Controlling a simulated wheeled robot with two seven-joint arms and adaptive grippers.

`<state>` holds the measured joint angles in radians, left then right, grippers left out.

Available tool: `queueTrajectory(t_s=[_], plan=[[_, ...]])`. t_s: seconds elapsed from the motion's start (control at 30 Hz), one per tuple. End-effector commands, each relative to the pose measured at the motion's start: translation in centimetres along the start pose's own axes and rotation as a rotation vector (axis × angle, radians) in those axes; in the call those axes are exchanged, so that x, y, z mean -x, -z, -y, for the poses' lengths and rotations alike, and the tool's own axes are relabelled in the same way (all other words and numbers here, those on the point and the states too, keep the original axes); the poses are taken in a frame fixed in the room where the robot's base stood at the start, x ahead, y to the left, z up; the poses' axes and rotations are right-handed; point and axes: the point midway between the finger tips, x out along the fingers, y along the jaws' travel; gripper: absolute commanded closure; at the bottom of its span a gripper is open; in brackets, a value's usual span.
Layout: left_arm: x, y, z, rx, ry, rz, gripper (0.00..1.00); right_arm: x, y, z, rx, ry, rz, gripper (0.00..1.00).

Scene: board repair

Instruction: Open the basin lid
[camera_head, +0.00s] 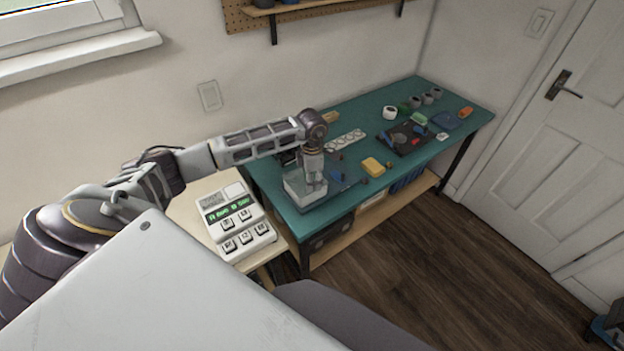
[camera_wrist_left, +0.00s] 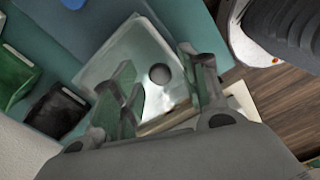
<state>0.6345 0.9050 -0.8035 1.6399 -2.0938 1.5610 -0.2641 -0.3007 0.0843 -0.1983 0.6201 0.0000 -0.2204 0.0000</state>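The basin (camera_head: 303,192) is a pale, boxy container at the near left corner of the green-topped bench. In the left wrist view its square, pale lid (camera_wrist_left: 118,62) lies on it, with a round dark knob (camera_wrist_left: 160,74) near the middle. My left gripper (camera_head: 314,180) points down over the basin. In the left wrist view its two fingers (camera_wrist_left: 159,60) are apart, one on each side of the knob, with a visible gap. Nothing is held. The fingers hide part of the lid. My right gripper is not in view.
The green bench (camera_head: 345,205) carries a yellow block (camera_head: 373,165), a white strip (camera_head: 345,140), a dark board (camera_head: 405,138) and several small cups. A white button panel (camera_head: 235,222) stands left of the bench. A dark green box (camera_wrist_left: 14,76) lies beside the basin.

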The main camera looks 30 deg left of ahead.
Motion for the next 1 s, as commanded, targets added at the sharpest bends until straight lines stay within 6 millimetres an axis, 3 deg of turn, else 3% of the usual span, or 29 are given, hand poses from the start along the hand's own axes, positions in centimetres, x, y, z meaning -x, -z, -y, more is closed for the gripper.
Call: queueTrajectory(t_s=[0.07, 0.33, 1.0], plan=[[0.01, 0.0, 0.0, 0.0, 0.0, 0.0, 0.65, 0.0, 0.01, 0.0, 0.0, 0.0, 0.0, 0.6], [0.03, 0.0, 0.0, 0.0, 0.0, 0.0, 1.0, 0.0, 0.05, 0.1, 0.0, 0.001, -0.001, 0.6], [0.45, 0.15, -0.27, 0.001, 0.038, 0.013, 1.0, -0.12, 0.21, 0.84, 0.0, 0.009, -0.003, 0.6]])
